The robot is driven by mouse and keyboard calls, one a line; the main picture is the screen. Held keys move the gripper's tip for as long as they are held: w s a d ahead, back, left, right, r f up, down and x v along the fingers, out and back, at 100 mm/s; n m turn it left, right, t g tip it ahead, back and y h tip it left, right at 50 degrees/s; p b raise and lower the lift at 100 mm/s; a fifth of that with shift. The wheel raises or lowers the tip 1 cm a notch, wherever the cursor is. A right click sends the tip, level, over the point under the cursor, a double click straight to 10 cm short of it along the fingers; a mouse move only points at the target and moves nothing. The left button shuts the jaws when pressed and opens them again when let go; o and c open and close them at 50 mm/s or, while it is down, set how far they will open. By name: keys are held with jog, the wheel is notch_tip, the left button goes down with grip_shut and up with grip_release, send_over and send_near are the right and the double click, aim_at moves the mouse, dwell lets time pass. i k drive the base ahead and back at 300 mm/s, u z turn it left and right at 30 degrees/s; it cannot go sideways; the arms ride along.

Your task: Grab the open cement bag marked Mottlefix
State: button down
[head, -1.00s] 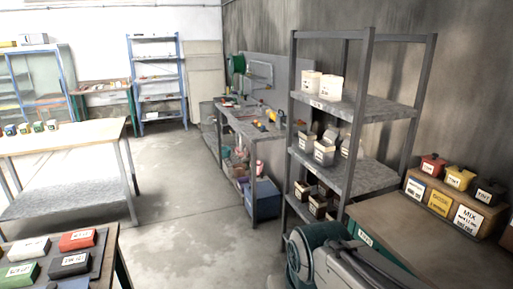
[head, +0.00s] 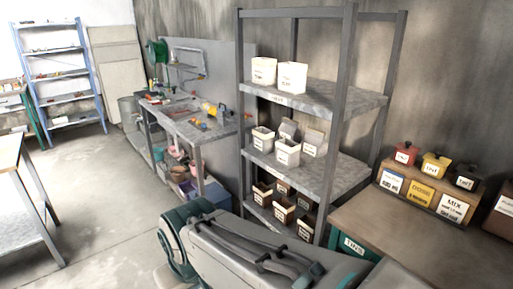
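A grey metal rack (head: 345,104) stands right of centre in the head view and holds bag-like containers on three levels. Two white bags, a left one (head: 263,71) and a right one (head: 292,77), stand upright on the upper shelf. Several pale, open-topped bags (head: 287,153) stand on the middle shelf. Several brown containers with pale labels (head: 284,210) stand on the lower shelf. The labels are too small to read, so I cannot tell which is Mottlefix. My grey and teal arm crosses the bottom foreground; my gripper is out of view.
A brown-topped bench (head: 425,240) with a TINS sign stands at right, bearing a labelled box (head: 422,193) with red, yellow and black tins. A cluttered workbench (head: 196,123) is left of the rack. Open concrete floor (head: 100,185) lies at left. A table edge shows far left.

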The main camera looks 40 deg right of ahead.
aim_at(287, 151)
jog(key=z, duration=0.7)
jog(key=i, duration=0.9)
jog(key=z, duration=0.85)
